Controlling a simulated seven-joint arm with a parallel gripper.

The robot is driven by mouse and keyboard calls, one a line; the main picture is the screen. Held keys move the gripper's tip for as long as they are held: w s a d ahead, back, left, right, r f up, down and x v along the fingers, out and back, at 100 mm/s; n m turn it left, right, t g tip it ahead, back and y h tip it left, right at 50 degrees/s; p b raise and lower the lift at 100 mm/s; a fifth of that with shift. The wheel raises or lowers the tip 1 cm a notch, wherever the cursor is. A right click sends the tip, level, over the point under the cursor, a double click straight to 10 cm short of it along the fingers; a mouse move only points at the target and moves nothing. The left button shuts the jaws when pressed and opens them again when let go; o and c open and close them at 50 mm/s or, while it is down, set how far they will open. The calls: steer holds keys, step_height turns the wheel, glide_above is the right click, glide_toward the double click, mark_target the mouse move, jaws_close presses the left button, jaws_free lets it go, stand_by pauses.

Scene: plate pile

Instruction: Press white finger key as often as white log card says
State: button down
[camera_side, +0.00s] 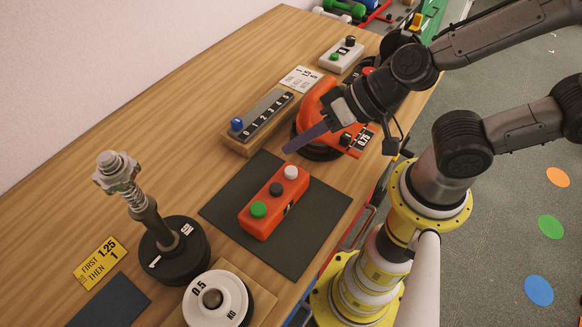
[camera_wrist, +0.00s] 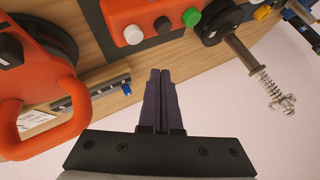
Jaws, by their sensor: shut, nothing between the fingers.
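The white finger key (camera_side: 291,172) is a round white button at the far end of an orange-red box (camera_side: 262,221), beside a black and a green button. It also shows in the wrist view (camera_wrist: 132,35). The white log card (camera_side: 301,79) lies flat at the back of the table; its print is too small to read. It shows partly at the left of the wrist view (camera_wrist: 35,119). My gripper (camera_side: 287,150) has dark purple fingers, shut and empty. Its tips (camera_wrist: 160,72) are apart from the key, above and beyond it in the side view.
A wooden slide scale (camera_side: 252,135) with a blue knob stands left of my gripper. A large orange kettle weight (camera_side: 308,110) is close behind. The box is on a dark mat (camera_side: 335,205). A black weight with a spring post (camera_side: 172,250) and a white disc (camera_side: 196,309) are nearer.

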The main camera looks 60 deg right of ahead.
mark_target(287, 172)
steer(key=shift+f, duration=2)
steer(key=shift+f, duration=0.2)
stand_by(0.5)
steer(key=shift+f, duration=0.25)
steer(key=shift+f, duration=0.7)
stand_by(1.0)
steer(key=shift+r, duration=1.1)
step_height(287, 172, up, 5)
stand_by(0.3)
